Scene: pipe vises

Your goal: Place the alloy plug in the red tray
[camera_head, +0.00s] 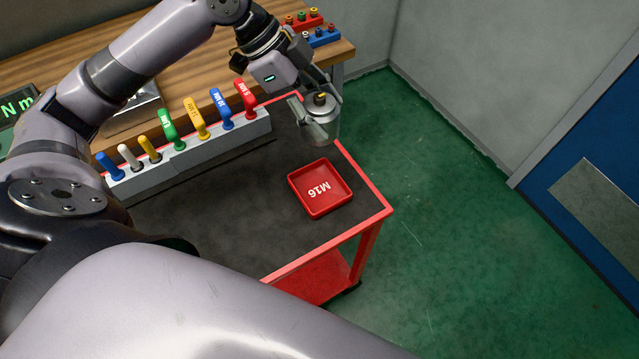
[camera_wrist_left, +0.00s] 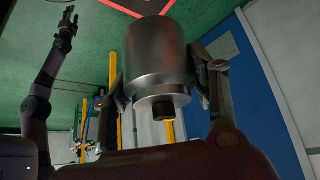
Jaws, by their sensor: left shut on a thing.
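My left gripper (camera_head: 318,122) is shut on the alloy plug (camera_wrist_left: 157,48), a shiny silver metal cylinder with a narrower stepped end and a small dark stub. In the left wrist view one finger is on each side of it. In the head view the plug is partly hidden by the fingers and is up in the air, above and behind the red tray (camera_head: 302,184). The tray is square, shallow and empty, marked M16, on the dark cart top. A second arm's gripper (camera_wrist_left: 67,27), apparently my right one, is small in the left wrist view; its jaws are unclear.
A grey rack (camera_head: 190,153) with several coloured-handled tools stands along the cart's back left. A wooden bench (camera_head: 60,72) behind holds red and blue blocks (camera_head: 322,38). The red-edged cart top (camera_head: 240,215) is clear around the tray; green floor lies to the right.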

